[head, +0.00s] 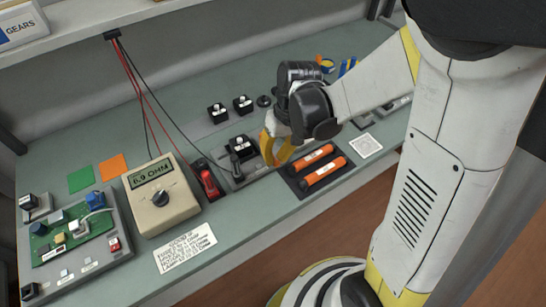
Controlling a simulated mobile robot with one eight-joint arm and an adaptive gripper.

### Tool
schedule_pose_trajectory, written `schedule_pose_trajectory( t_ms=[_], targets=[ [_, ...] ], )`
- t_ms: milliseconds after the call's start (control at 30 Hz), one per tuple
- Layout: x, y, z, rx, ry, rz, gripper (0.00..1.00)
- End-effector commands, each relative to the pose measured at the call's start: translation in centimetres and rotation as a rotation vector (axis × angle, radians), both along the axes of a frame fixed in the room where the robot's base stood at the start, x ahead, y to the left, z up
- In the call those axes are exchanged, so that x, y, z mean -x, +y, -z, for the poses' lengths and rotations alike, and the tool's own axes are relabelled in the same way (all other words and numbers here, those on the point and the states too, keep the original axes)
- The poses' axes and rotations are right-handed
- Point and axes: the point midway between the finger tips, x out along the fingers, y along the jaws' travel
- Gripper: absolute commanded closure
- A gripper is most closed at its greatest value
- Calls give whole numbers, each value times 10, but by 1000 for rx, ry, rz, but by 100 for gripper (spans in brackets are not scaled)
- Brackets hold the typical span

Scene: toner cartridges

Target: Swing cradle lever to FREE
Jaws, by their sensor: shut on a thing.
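The cradle (242,148) is a dark block with a white label on a grey plate, in the middle of the bench in the head view. A thin dark upright part (236,166) stands at its left front. My gripper (272,157), with yellow fingers pointing down, is at the right side of the cradle. It is shut on what seems to be the cradle lever, which the fingers mostly hide. The lever's position and any FREE marking cannot be read. Two orange toner cartridges (324,174) lie in a dark tray right of the gripper.
A beige meter (161,197) reading 6.9 OHM and a red-black device (207,181) stand left of the cradle. Black knob blocks (218,112) sit behind it. A circuit board fixture (75,240) is at far left. A label card (185,248) lies in front.

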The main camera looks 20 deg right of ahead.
Motion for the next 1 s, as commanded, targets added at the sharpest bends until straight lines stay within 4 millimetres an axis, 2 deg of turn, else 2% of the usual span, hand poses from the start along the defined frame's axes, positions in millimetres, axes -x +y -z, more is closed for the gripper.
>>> schedule_pose_trajectory(
  t_ms=[367,400,467,800,867,1000],
  targets=[
    [1,-1,1,2,3,-4,100],
    [1,-1,1,2,3,-4,75],
    [1,-1,1,2,2,-4,59],
    [0,-1,-2,1,1,-3,59],
    [0,-2,-7,1,0,-3,59],
    [0,-7,-31,1,0,-3,59]
  ],
)
